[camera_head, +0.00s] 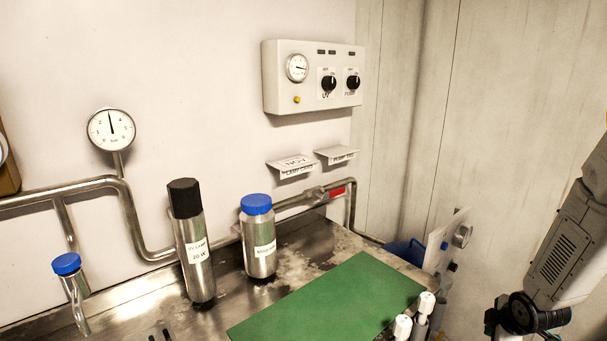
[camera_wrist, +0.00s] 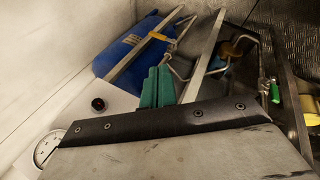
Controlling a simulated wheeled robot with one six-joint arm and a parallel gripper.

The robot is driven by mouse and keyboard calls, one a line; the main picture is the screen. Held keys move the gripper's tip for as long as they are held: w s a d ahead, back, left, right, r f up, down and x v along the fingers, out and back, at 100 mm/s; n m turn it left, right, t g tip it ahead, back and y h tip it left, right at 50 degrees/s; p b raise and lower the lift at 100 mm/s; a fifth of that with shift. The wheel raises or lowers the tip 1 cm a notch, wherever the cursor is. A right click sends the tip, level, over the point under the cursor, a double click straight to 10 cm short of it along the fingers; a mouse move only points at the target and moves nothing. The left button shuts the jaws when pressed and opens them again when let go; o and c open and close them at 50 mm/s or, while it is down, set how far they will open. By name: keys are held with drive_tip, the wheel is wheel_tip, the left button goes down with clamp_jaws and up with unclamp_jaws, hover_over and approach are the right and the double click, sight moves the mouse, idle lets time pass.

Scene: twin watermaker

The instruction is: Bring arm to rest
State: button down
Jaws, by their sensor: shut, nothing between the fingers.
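My arm (camera_head: 568,245) stands at the right edge of the head view, its grey link slanting down to a black joint (camera_head: 522,314) near the bottom edge. The fingers do not show in the head view. In the wrist view, my gripper (camera_wrist: 158,78) shows as two teal fingers side by side, shut and empty. Behind the fingers lie a blue object (camera_wrist: 130,50) and metal bars, apart from them as far as I can tell.
A metal bench holds a green mat (camera_head: 325,302), a black-capped lamp cylinder (camera_head: 192,255) and a blue-capped bottle (camera_head: 259,240). White-capped fittings (camera_head: 403,327) stand at the mat's right corner, near my arm. A control box (camera_head: 313,78) and pipes line the wall.

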drive_tip(key=s+a+r+m+g, duration=0.2)
drive_tip(key=s+a+r+m, duration=0.4)
drive_tip(key=s+a+r, duration=0.5)
drive_tip(key=s+a+r+m+g+y, duration=0.1)
drive_tip(key=s+a+r+m+g, duration=0.1)
drive_tip(key=s+a+r+m, duration=0.4)
drive_tip(key=shift+s+a+r, duration=1.3)
drive_tip(key=shift+s+r, duration=0.7)
drive_tip(key=shift+r, duration=1.3)
drive_tip(key=shift+s+a+r, duration=1.3)
drive_tip(key=shift+s+r, duration=0.7)
drive_tip(key=shift+r, duration=1.3)
